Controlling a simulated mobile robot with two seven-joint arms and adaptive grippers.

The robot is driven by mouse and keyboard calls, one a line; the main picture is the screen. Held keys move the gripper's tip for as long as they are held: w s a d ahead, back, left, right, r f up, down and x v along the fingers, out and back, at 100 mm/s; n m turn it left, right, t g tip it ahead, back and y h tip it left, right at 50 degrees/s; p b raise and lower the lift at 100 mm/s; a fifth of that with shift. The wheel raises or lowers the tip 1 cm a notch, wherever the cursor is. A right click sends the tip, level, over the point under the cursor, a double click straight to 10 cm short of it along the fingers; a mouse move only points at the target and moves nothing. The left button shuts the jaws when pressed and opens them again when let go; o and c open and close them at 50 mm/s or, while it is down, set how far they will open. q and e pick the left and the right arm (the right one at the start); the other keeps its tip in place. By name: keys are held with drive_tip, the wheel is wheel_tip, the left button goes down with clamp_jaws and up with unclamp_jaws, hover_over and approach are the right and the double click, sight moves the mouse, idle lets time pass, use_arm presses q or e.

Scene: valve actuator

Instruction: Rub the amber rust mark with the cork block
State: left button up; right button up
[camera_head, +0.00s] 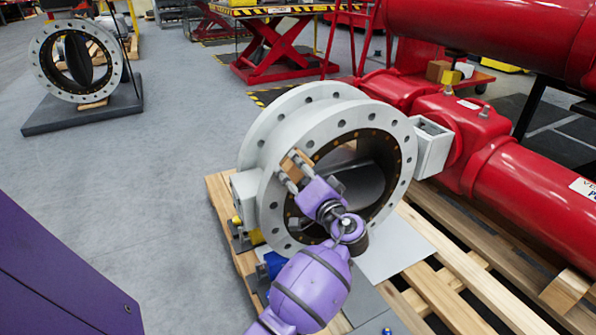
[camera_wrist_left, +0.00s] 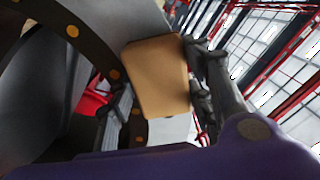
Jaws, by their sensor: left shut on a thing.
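The tan cork block (camera_head: 296,163) is in my left gripper (camera_head: 296,174), at the upper left of the pale grey valve flange (camera_head: 262,190). In the left wrist view the cork block (camera_wrist_left: 157,77) is large, and a dark finger (camera_wrist_left: 208,85) lies along its right side. The block overlaps the flange face in both views; I cannot tell whether it touches. I cannot make out an amber rust mark; the block or gripper may hide it. Small amber spots (camera_wrist_left: 72,31) dot the dark inner ring. My right gripper is not in view.
The valve stands on a wooden pallet (camera_head: 440,291), with a red actuator (camera_head: 465,140) joined at its right. A second valve (camera_head: 75,62) stands on a dark base at the far left. Red lift tables (camera_head: 262,55) are behind. Grey floor (camera_head: 180,150) is clear at left.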

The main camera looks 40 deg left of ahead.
use_arm(q)
drive_tip(key=shift+p+v, duration=0.3)
drive_tip(key=shift+v, duration=2.75)
drive_tip(key=v, duration=0.3)
